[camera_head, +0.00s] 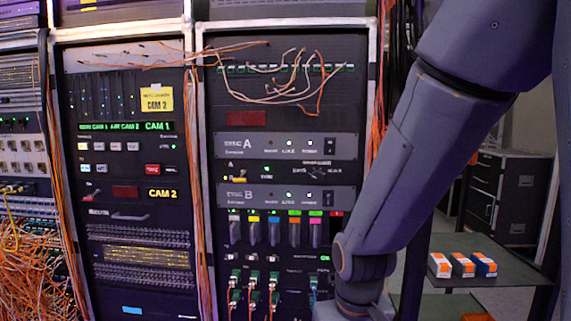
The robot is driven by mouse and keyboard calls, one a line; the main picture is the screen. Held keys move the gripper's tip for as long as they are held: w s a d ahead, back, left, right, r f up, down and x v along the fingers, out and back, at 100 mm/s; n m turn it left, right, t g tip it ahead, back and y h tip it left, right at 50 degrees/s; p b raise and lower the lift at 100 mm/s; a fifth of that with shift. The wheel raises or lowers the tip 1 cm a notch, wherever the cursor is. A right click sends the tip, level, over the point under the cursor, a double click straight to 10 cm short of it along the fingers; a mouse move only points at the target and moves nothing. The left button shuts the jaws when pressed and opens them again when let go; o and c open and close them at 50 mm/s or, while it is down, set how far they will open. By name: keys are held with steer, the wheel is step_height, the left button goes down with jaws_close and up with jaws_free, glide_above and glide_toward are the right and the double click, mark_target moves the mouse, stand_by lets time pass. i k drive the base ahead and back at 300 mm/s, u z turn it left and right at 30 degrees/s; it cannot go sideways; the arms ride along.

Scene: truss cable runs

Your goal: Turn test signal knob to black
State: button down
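A narrow panel between the SYNC A unit (285,146) and the SYNC B unit (285,196) in the right-hand rack carries small white lettering. At its right end is a small dark knob-like control (314,170), which seems to be the test signal knob. Its lettering and pointer direction are too small to read. At the panel's left end is a yellow-tipped switch (238,179), with a green light beside it. My arm comes down from the upper right, to the right of this panel and apart from it in the picture. My gripper is below the frame's bottom edge and not seen.
Orange cables hang loose across the patch row (287,68) and along the rack posts. Colored-label modules (274,230) and plugged green connectors (253,280) sit below SYNC B. A shelf (510,268) with small orange and blue boxes (462,265) stands at right.

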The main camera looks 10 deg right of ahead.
mark_target(316, 177)
steer(key=z, duration=1.3)
steer(key=k, duration=0.8)
steer(key=u, duration=1.35)
steer(key=i, duration=0.5)
